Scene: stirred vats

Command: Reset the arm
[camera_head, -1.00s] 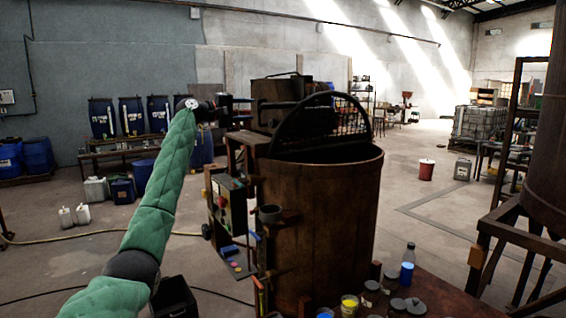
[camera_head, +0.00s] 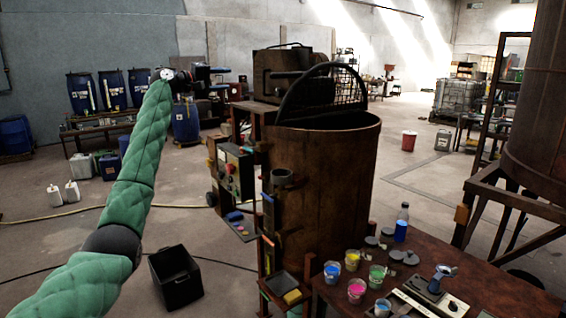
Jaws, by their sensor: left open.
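My left arm (camera_head: 145,150), in a green quilted sleeve, reaches up from the lower left. My left gripper (camera_head: 232,84) is at its far end, dark and small against the background. It is open, and I see nothing held in it. It shows to the left of the big rusty vat (camera_head: 335,185) and its half-round mesh guard (camera_head: 340,92), apart from both in the picture. My right arm and gripper are not in view.
A control box (camera_head: 236,172) is on the vat's left. A brown table (camera_head: 470,275) with paint cups (camera_head: 357,290) and a bottle (camera_head: 403,212) stands at front right. A black bin (camera_head: 175,277) is on the floor. Blue drums (camera_head: 83,93) stand at the back left.

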